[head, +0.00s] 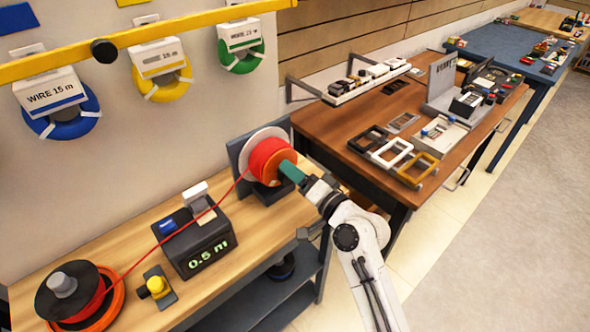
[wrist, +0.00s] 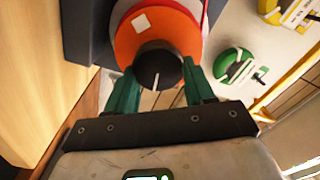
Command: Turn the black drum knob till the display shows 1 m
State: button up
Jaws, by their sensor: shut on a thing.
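The black drum knob (wrist: 157,62) sits at the centre of the orange drum face (wrist: 130,40) in the wrist view, with a pale line on it pointing down. My gripper (wrist: 159,72) has its two green fingers on either side of the knob and is shut on it. In the head view my gripper (head: 291,172) reaches the drum of red wire (head: 262,158) from the right and hides the knob. The display (head: 208,252) on the dark meter box shows 0.5 m in green.
The red wire runs across the meter box to a black-and-orange spool (head: 65,290) at the lower left. A yellow-buttoned device (head: 158,287) stands beside the box. Wire coils hang from a yellow rail (head: 190,30). A brown table (head: 440,110) stands right of the bench.

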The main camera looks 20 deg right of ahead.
jog(key=shift+d+f+m+p, duration=0.15)
jog(key=shift+m+p, duration=1)
jog(key=shift+m, duration=1.2)
jog(key=shift+a+f+m+p, duration=0.1)
jog(key=shift+f+m+p, duration=0.15)
jog(key=shift+m+p, duration=1.5)
jog(key=shift+m+b, duration=0.55)
jog(key=shift+m, duration=0.25)
jog(key=o, duration=1)
jog(key=shift+o, duration=0.2)
jog(key=b+v, duration=0.2)
jog(key=v, duration=0.8)
jog(key=shift+s+d, duration=0.15)
jog(key=shift+s, duration=0.25)
